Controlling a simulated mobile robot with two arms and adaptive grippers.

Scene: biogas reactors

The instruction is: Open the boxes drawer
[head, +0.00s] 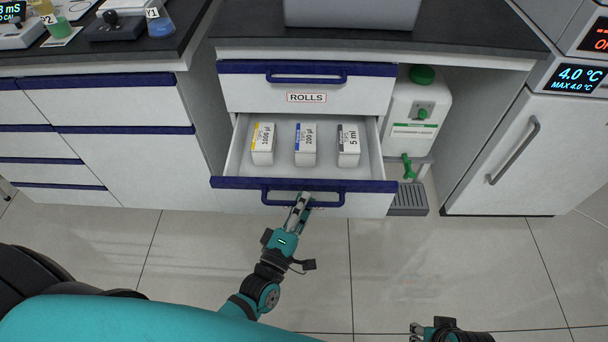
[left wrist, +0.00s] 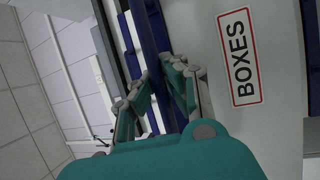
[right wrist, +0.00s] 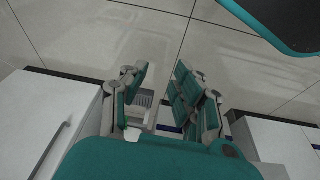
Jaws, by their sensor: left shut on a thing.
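The boxes drawer (head: 234,165) stands pulled out below the rolls drawer (head: 250,92). It holds three white boxes: one with a yellow mark (head: 263,146), one with a blue mark (head: 306,146) and one with a black mark (head: 348,147). My left gripper (head: 302,201) is shut on the drawer's dark blue handle (head: 274,198). In the left wrist view, the fingers (left wrist: 160,76) close around the handle bar, beside the BOXES label (left wrist: 238,57) on the drawer front. My right gripper (right wrist: 162,85) is open and empty above the floor; only part of it shows in the head view (head: 416,332).
The rolls drawer is closed. A white canister (head: 417,115) with a green cap and tap stands in the open bay to the right. A fridge (head: 520,150) stands further right. The tiled floor (head: 420,265) in front is clear.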

